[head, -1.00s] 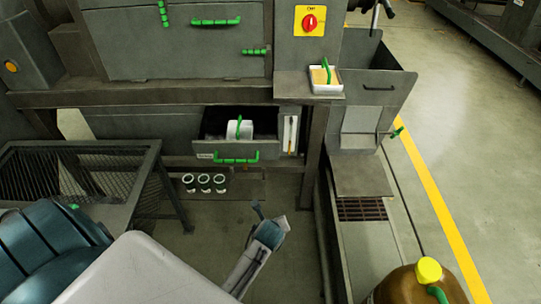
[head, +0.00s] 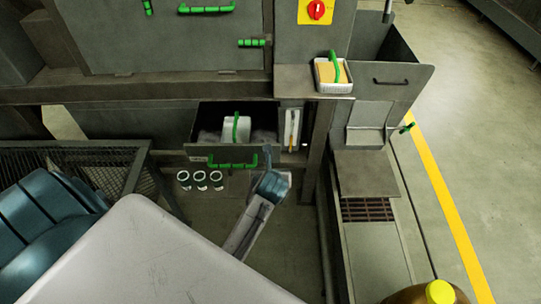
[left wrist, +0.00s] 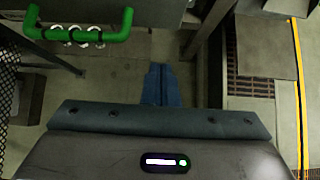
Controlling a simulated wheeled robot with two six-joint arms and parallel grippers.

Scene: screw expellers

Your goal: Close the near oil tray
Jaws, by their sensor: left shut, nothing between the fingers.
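The near oil tray (head: 215,153) is a grey drawer pulled out of the machine's lower body, with a green bar handle (head: 232,163) on its front. A white container with a green handle (head: 235,130) stands in it. In the left wrist view the closed blue fingers (left wrist: 158,84) are over floor, and the green handle (left wrist: 80,32) is at upper left. My right gripper is not in view.
A white box with a yellow item (head: 332,75) sits on a ledge at right. Several small white-rimmed cups (head: 200,180) are below the tray. A mesh-sided table (head: 135,170) stands at left. A brown jug with a yellow cap (head: 440,291) is at bottom right.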

